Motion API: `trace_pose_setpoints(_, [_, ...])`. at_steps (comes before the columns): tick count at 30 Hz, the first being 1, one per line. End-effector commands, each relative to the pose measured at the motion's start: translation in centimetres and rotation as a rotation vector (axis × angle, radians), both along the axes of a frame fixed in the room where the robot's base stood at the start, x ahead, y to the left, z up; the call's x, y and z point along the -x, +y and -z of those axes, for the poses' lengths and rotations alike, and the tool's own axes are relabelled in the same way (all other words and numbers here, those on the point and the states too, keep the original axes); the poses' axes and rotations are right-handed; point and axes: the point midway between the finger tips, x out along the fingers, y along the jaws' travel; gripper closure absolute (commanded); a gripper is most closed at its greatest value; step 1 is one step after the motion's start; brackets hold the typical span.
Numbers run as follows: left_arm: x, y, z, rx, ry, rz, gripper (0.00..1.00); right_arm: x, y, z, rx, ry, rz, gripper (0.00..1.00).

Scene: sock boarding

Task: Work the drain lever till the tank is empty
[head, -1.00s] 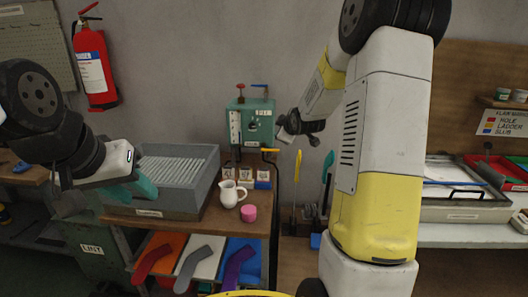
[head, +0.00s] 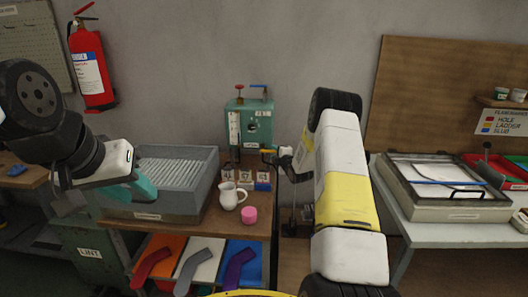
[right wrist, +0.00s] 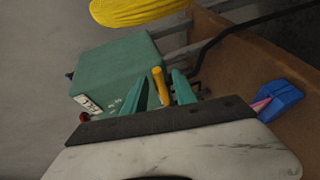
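The green tank (head: 257,125) stands at the back of the bench against the wall, with a pale sight gauge (head: 234,128) on its left front. The level in the gauge is too small to read. The yellow drain lever (right wrist: 161,85) shows in the right wrist view between the teal fingers of my right gripper (right wrist: 167,88). The fingers are apart, with a visible gap on the lever's right. In the head view my right gripper (head: 271,157) is at the tank's lower right. My left gripper (head: 140,189) hangs before the grey ribbed bin; its finger gap is unclear.
A white jug (head: 230,197), a pink cup (head: 249,215) and small labelled blocks (head: 245,179) stand before the tank. The grey bin (head: 176,167) is left of them. Sock forms (head: 238,268) lie below. A yellow object (right wrist: 140,10) and black hose (right wrist: 245,28) are near my right gripper.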

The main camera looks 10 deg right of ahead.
Motion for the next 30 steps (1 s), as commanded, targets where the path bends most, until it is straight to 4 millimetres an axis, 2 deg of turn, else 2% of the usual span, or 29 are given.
trace_pose_setpoints(6, [0.0,0.0,0.0,0.000,0.000,0.000,0.64,-1.7,0.2,0.3,0.000,0.001,0.000,0.67])
trace_pose_setpoints(14, [0.0,0.0,0.0,0.000,0.000,0.000,0.64,-1.8,0.2,0.3,-0.001,0.001,0.000,0.67])
trace_pose_setpoints(19, [0.0,0.0,0.0,0.000,0.000,0.000,0.64,-1.8,0.2,0.3,-0.001,0.001,0.000,0.98])
trace_pose_setpoints(30, [0.0,0.0,0.0,0.000,0.000,0.000,0.64,-1.8,0.2,0.3,-0.001,0.001,0.000,1.00])
